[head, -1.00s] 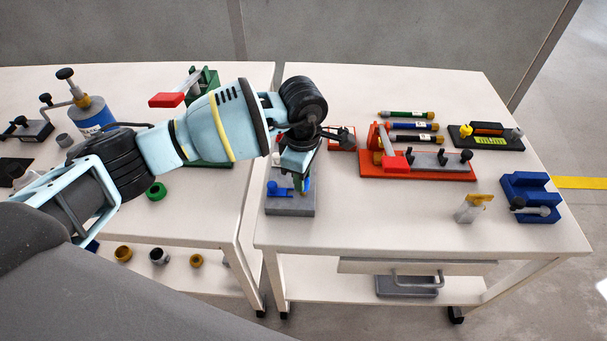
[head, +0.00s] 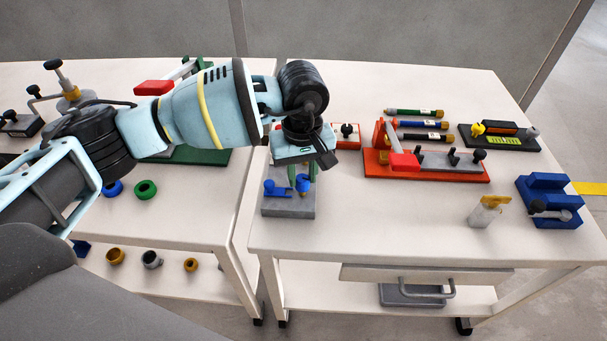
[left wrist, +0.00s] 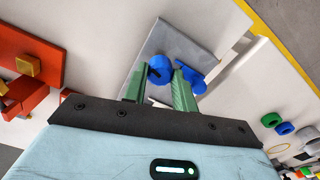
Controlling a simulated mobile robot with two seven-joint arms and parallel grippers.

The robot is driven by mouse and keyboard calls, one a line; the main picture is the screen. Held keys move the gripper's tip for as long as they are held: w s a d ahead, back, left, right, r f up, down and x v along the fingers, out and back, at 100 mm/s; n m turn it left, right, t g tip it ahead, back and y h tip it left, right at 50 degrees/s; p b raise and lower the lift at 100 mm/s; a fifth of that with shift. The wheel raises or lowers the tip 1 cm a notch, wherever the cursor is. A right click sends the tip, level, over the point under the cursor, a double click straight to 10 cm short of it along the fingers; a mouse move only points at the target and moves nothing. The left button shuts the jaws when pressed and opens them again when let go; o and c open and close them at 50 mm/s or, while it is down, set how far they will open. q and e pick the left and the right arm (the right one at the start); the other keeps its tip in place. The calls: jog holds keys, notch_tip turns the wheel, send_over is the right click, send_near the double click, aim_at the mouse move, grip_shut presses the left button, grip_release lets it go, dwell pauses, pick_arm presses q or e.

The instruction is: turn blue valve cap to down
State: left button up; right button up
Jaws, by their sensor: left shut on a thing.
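A grey block (head: 290,207) stands near the left edge of the right table and bears two blue parts. The rounded blue valve cap (head: 303,186) is the right one; in the left wrist view the cap (left wrist: 160,66) shows a dark mark on its face. My left gripper (head: 303,177) reaches down over the block, its green fingers shut on the cap. The fingertips (left wrist: 160,72) stand on either side of it in the left wrist view. The blue lever part (head: 275,189) is beside it, outside the fingers. My right gripper is not in view.
A red fixture (head: 430,167) lies right of the block, with several capped tubes behind it. A small red-framed box (head: 347,137) stands close behind my gripper. A blue holder (head: 549,203) is at far right.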

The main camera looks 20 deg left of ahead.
pick_arm(q)
jog(key=m+b, duration=0.1)
jog(key=m, duration=0.1)
jog(key=m+b, duration=0.1)
jog(key=m, duration=0.1)
jog(key=shift+w+r+m, duration=0.15)
jog(key=shift+r+m, duration=0.05)
jog(key=shift+m, duration=0.1)
jog(key=m+b, duration=0.1)
jog(key=m, duration=0.1)
jog(key=shift+m+b, duration=0.4)
jog(key=shift+c, duration=0.2)
jog(key=m+b, duration=0.1)
jog(key=m, duration=0.1)
jog(key=shift+m, duration=0.3)
jog(key=m+b, duration=0.2)
jog(key=m, duration=0.1)
jog(key=shift+r+m+b, duration=0.1)
jog(key=shift+m+b, duration=0.25)
jog(key=shift+m, duration=0.25)
jog(key=o, duration=0.9)
jog(key=shift+o, duration=0.5)
